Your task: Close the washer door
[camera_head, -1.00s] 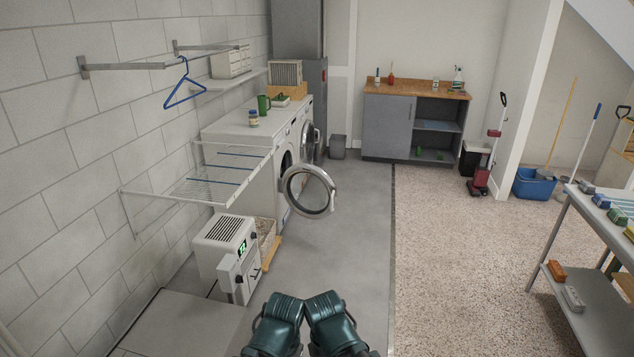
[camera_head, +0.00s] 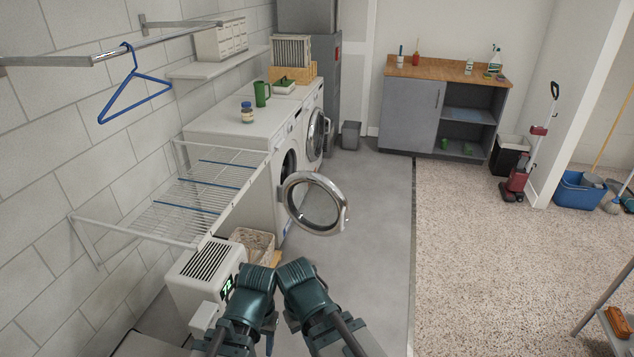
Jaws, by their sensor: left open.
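The washer (camera_head: 262,207) is the nearer white front-loading machine along the left wall. Its round door (camera_head: 291,207), a silver ring with glass, stands wide open, swung out into the aisle. The dark drum opening shows partly behind the door. My two teal arms are folded close together at the bottom centre, short of the door and apart from it. My left gripper (camera_head: 269,338) is open and empty, low in the picture and partly hidden by its arm. My right gripper is mostly hidden by its arm, and its jaws cannot be made out.
A white wire rack (camera_head: 165,205) juts from the wall left of the washer. A white dehumidifier (camera_head: 197,275) and a basket (camera_head: 253,242) stand below it. A second machine (camera_head: 308,103) stands behind. The grey floor (camera_head: 375,225) right of the door is clear.

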